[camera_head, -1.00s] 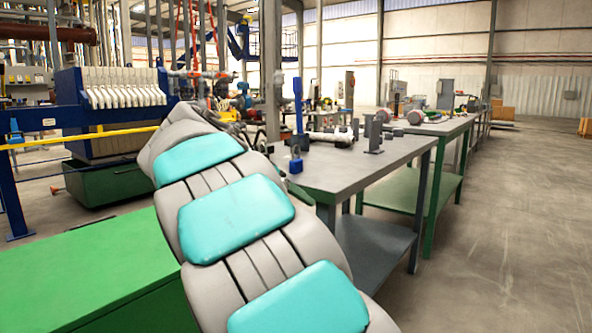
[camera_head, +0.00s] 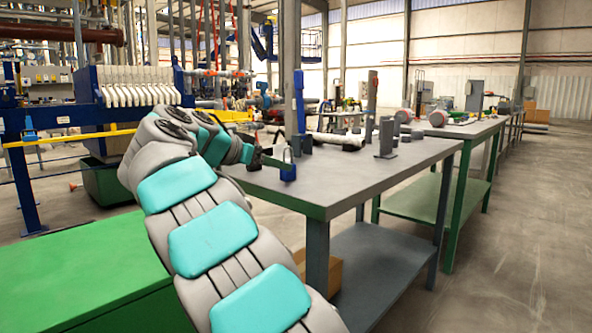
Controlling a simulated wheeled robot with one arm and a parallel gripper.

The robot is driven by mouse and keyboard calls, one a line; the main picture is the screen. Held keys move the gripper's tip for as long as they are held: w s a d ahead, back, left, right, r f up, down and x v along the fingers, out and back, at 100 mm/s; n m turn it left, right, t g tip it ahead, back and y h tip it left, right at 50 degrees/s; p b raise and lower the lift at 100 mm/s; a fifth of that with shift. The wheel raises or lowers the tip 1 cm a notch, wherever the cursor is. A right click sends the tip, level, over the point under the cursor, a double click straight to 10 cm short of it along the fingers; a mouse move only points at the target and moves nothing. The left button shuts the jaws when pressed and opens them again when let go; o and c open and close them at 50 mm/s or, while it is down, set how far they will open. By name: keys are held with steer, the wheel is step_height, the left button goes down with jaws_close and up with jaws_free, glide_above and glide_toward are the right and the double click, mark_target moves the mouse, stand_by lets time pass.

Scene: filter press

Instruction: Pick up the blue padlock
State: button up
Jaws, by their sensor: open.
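The blue padlock (camera_head: 288,173) stands upright near the left front edge of the grey workbench (camera_head: 330,190), its shackle on top. My arm reaches out from the bottom of the view, and my gripper (camera_head: 270,160) is at the bench's left edge, just left of the padlock. The gripper is small in the picture, with a dark finger beside the padlock. Its jaws are open. I cannot tell whether a finger touches the padlock or only overlaps it in view.
A tall blue tool (camera_head: 299,103) stands behind the padlock. A pale pipe piece (camera_head: 338,140) and dark metal brackets (camera_head: 387,138) are on the bench to the right. A green cabinet top (camera_head: 85,262) is at lower left. The bench's front right is clear.

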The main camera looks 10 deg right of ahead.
steer(key=shift+a+f+x, duration=0.1)
steer(key=shift+x, duration=1.65)
steer(key=shift+a+f+x, duration=0.1)
steer(key=shift+x, duration=1.65)
steer(key=shift+w, duration=0.1)
jaws_close()
